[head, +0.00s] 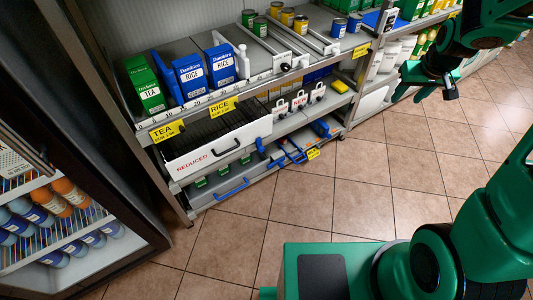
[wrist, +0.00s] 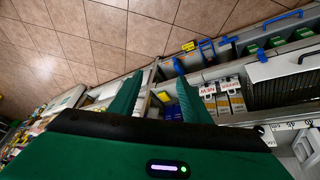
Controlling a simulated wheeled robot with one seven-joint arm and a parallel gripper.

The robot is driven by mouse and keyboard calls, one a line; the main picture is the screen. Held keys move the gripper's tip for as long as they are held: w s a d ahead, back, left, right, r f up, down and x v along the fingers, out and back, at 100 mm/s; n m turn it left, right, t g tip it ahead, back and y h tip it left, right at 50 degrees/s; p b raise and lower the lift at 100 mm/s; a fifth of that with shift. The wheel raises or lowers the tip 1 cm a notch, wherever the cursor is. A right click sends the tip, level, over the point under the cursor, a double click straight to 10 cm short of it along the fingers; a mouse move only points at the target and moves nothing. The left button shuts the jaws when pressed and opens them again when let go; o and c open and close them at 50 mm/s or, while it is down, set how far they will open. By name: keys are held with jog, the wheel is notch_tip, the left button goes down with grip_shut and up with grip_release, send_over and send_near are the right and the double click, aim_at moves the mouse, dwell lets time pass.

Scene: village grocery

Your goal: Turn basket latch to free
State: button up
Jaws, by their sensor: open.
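Blue wire-like handles or frames (head: 290,154), perhaps those of the basket, show on the lowest shelf level, right of the white REDUCED drawer (head: 217,148). They also show in the wrist view (wrist: 207,50), beyond my fingers and to the right. A small blue piece (head: 260,145) sits at the drawer's right end; I cannot tell whether it is the latch, or how any latch is set. My gripper (head: 425,88) is open and empty, raised in front of the right-hand shelves, well apart from the blue handles. Its two green fingers (wrist: 158,74) spread in the wrist view.
Tea and rice boxes (head: 192,75) stand on the shelf above the drawer, with cans (head: 287,17) behind. An open-fronted fridge with bottles (head: 60,200) is at left. A blue drawer handle (head: 232,188) is low down. The tiled floor (head: 350,190) before the shelves is clear.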

jog(key=w+a+f+n+t+y, duration=0.1)
jog(key=w+a+f+n+t, duration=0.2)
jog(key=w+a+f, duration=0.7)
jog(key=w+a+f+n+t+y, duration=0.1)
jog(key=w+a+f+n+t, duration=0.15)
jog(key=w+a+f, duration=0.7)
jog(key=w+a+f+n+t+y, duration=0.2)
jog(key=w+a+f+n+y, duration=0.15)
jog(key=a+f, duration=0.6)
jog(key=n+t+y, duration=0.2)
jog(key=n+y, duration=0.1)
jog(key=y, duration=0.1)
send_near(263, 151)
jog(key=w+d+r, duration=0.2)
jog(key=w+r, duration=0.1)
jog(key=w, duration=0.3)
jog(key=s+f+n+y, duration=0.1)
jog(key=s+f+y, duration=0.1)
jog(key=s+f, duration=0.35)
jog(key=shift+t, duration=0.45)
jog(key=x, duration=0.3)
jog(key=r+x, duration=0.1)
jog(key=x, duration=0.2)
jog(key=a+x, duration=0.1)
jog(key=x, duration=0.2)
jog(key=shift+s+a+r, duration=0.15)
jog(key=shift+a, duration=0.05)
